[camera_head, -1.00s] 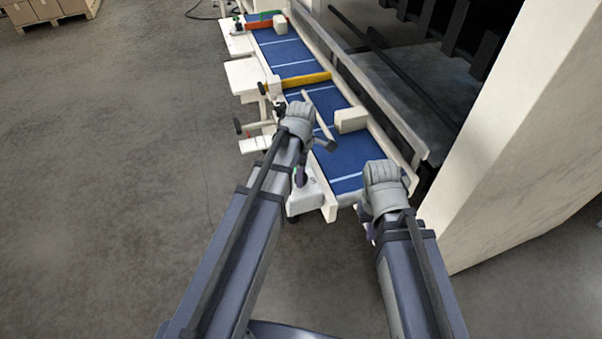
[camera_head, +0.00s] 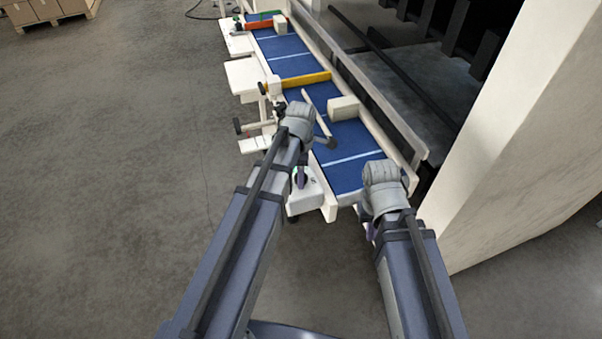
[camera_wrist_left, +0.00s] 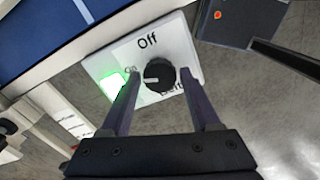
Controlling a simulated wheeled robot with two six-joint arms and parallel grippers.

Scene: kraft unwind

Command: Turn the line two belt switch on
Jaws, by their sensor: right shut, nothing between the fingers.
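In the left wrist view, a black belt switch knob (camera_wrist_left: 158,76) sits on a white plate (camera_wrist_left: 180,55) marked "Off", "Belt" and, at left, "On", partly covered. Its white pointer line points left, towards "On". A lamp (camera_wrist_left: 115,92) beside it glows green. My left gripper (camera_wrist_left: 162,85) is open, one finger on each side of the knob; I cannot tell whether they touch it. In the head view my left gripper (camera_head: 300,178) hangs by the white switch box (camera_head: 310,195) at the conveyor's near end. My right gripper (camera_head: 364,219) is shut and mostly hidden below its wrist.
The blue conveyor belt (camera_head: 352,174) carries a cream box (camera_head: 343,107) and another box (camera_head: 280,23) farther away. A pale pillar (camera_head: 520,130) stands at right. Open floor (camera_head: 110,180) lies at left.

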